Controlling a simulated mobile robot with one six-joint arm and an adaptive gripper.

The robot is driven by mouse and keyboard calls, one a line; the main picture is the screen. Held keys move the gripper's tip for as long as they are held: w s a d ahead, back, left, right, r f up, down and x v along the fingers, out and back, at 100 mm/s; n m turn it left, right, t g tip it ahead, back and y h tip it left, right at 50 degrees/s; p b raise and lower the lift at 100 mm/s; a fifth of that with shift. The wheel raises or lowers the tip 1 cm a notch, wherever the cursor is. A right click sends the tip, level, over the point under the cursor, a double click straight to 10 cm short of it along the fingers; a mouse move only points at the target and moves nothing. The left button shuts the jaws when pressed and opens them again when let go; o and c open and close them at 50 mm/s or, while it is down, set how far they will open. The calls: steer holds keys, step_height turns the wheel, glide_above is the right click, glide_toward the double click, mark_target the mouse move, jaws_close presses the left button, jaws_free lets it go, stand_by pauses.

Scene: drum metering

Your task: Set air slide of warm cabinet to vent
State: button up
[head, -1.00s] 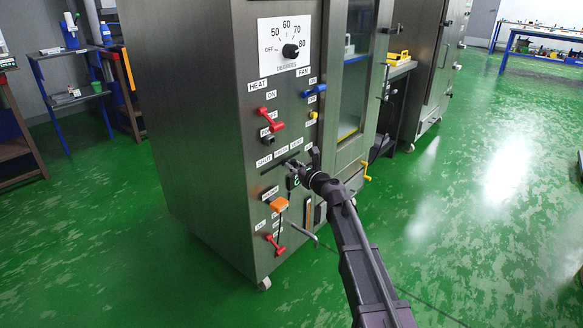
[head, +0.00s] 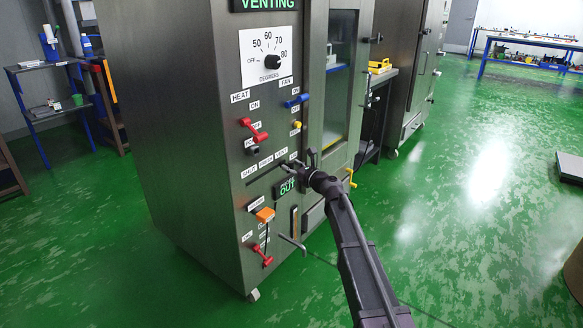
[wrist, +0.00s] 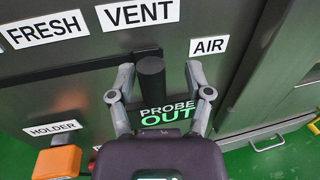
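The warm cabinet (head: 185,130) is a tall grey metal unit with labelled controls. Its green display (head: 268,4) reads VENTING. The air slide's black knob (wrist: 151,78) stands below the VENT label (wrist: 138,14), at the right end of a dark slot, left of the AIR label (wrist: 209,46). My gripper (wrist: 159,67) has its fingers apart, one on each side of the knob, with visible gaps. In the head view my gripper (head: 303,162) is at the panel and partly hides the knob.
Near the slide are a PROBE OUT display (wrist: 167,116), an orange block (wrist: 59,161) at the HOLDER label, a red lower lever (head: 262,255) and a grey handle (head: 292,243) sticking out. A red HEAT lever (head: 254,131) is above. Green floor at right is open.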

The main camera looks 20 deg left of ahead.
steer(key=shift+s, duration=0.1)
steer(key=v, duration=1.2)
stand_by(0.4)
steer(key=s+d+f+n+g+h+p, duration=0.3)
steer(key=s+d+n+h, duration=0.2)
steer(key=s+d+n, duration=0.45)
steer(key=s+d+f+n+g+h+p, duration=0.4)
steer(key=s+d+n, duration=0.3)
steer(key=s+d, duration=0.4)
steer(key=s+d+f+n+g+h+p, duration=0.25)
steer(key=s+d+n+h, duration=0.45)
steer(key=d, duration=0.4)
step_height(320, 180, up, 37)
steer(key=s+n+y+p, duration=0.1)
steer(key=p, duration=3.5)
steer(key=shift+f+g, duration=0.1)
steer(key=shift+g, duration=0.15)
